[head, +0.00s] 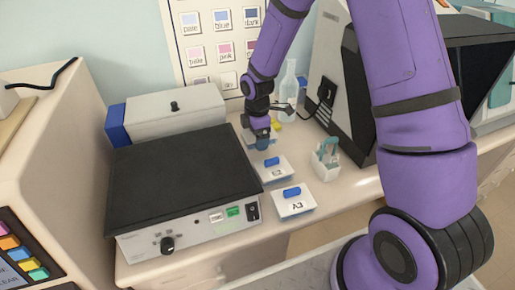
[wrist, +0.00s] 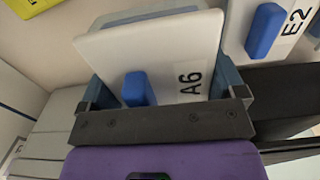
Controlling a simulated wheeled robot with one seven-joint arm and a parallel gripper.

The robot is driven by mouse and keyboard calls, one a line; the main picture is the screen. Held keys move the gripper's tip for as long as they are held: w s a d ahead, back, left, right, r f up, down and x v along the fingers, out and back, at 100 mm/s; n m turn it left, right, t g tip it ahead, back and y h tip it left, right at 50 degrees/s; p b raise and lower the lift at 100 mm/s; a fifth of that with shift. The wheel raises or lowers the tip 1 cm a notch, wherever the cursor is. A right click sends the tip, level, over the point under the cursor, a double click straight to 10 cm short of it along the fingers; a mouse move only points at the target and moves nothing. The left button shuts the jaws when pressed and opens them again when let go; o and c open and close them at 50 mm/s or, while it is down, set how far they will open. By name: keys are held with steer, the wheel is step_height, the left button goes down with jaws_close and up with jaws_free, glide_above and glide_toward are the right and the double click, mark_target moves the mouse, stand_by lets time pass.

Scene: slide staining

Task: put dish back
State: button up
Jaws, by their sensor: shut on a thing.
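My gripper (head: 262,142) points down at the back of the row of dishes in the head view. In the wrist view my gripper (wrist: 162,88) has a finger on each side of a dish with a white lid (wrist: 190,48) marked A6 and a blue handle, and is shut on it. A pale blue edge (wrist: 150,14) shows behind the lid. The lid looks slanted against the gripper. In the head view the held dish is mostly hidden by my gripper, and I cannot tell whether it touches the bench.
White-lidded dishes E2 (head: 273,172) and A3 (head: 293,205) stand in front, close to my gripper. A black-topped device (head: 180,175) is left. A white holder with tools (head: 326,165) and a clear bottle (head: 289,85) are nearby. A dark-hooded machine (head: 345,90) stands right.

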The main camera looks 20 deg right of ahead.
mark_target(257, 153)
steer(key=shift+f, duration=2.6)
steer(key=shift+f, duration=0.1)
steer(key=o, duration=0.8)
steer(key=shift+o, duration=0.2)
step_height(257, 153, up, 12)
steer(key=shift+r, duration=0.2)
steer(key=s+d+r+m+t, duration=0.1)
steer(key=s+d+r+m, duration=0.1)
steer(key=s+r+m, duration=0.6)
steer(key=s+d+r+m+t, duration=0.1)
steer(key=s+d+r+t, duration=0.2)
steer(key=r, duration=0.9)
steer(key=s+d+r+m, duration=0.1)
steer(key=s+r+m, duration=0.2)
steer(key=s, duration=0.6)
steer(key=s+d+r+m+t, duration=0.1)
steer(key=s+r+m, duration=0.2)
steer(key=s+m, duration=0.3)
steer(key=s, duration=0.3)
steer(key=shift+s+d+r, duration=0.15)
steer(key=shift+s+r, duration=0.05)
steer(key=shift+r, duration=0.05)
